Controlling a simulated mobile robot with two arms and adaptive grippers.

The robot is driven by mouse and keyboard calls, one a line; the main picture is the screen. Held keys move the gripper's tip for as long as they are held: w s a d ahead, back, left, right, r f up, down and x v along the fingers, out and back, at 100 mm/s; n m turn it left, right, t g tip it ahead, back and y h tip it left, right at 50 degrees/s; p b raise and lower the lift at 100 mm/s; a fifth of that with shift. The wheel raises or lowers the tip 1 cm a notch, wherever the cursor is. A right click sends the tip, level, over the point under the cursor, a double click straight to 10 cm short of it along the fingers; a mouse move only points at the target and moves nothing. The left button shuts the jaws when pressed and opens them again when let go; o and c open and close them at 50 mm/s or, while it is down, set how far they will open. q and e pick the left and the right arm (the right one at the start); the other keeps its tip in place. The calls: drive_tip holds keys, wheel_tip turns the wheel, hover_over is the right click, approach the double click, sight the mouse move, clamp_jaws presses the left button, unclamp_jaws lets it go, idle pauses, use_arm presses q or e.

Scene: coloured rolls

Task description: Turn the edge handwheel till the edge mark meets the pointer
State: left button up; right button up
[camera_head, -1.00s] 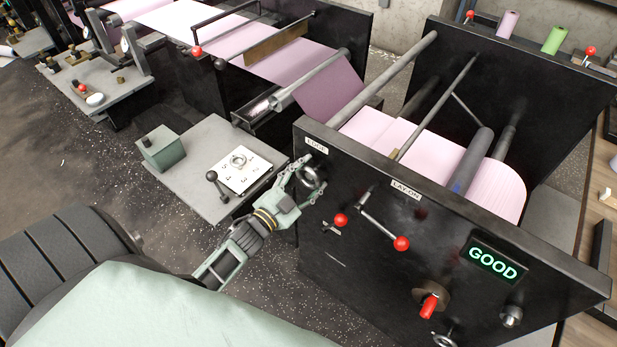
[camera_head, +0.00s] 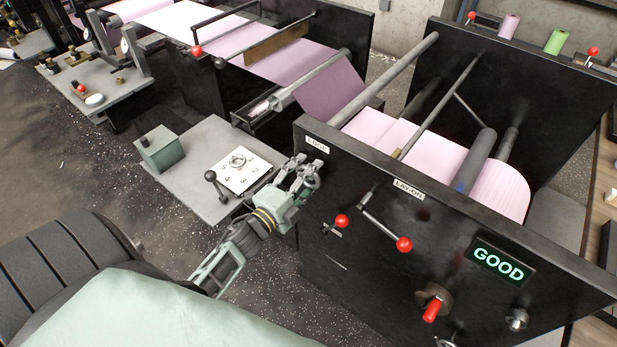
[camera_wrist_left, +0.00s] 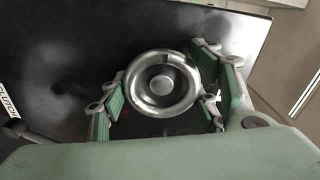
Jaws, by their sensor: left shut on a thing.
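My left gripper (camera_head: 305,175) is at the upper left of the black machine's front panel, just below the label reading EDGE (camera_head: 317,145). In the left wrist view the shiny round metal edge handwheel (camera_wrist_left: 141,96) sits between its green finger pads. The gripper is shut on the wheel's rim. In the head view the fingers hide most of the wheel. I cannot make out the edge mark or the pointer in either view. My right gripper is not in view.
Right of the wheel on the panel are a red-knobbed lever (camera_head: 403,244), a smaller red knob (camera_head: 341,221) and a red handle (camera_head: 431,311). A lit sign reads GOOD (camera_head: 497,262). A grey table (camera_head: 207,196) with a numbered white plate (camera_head: 240,178) stands left of the gripper.

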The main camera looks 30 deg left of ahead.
use_arm(q)
drive_tip(key=shift+d+f, duration=0.1)
drive_tip(key=shift+f, duration=0.1)
idle(0.3)
drive_tip(key=o, duration=0.9)
drive_tip(key=shift+o, duration=1.2)
drive_tip(key=shift+r, duration=0.1)
drive_tip(key=s+a, duration=0.1)
drive_tip(key=s, duration=1.1)
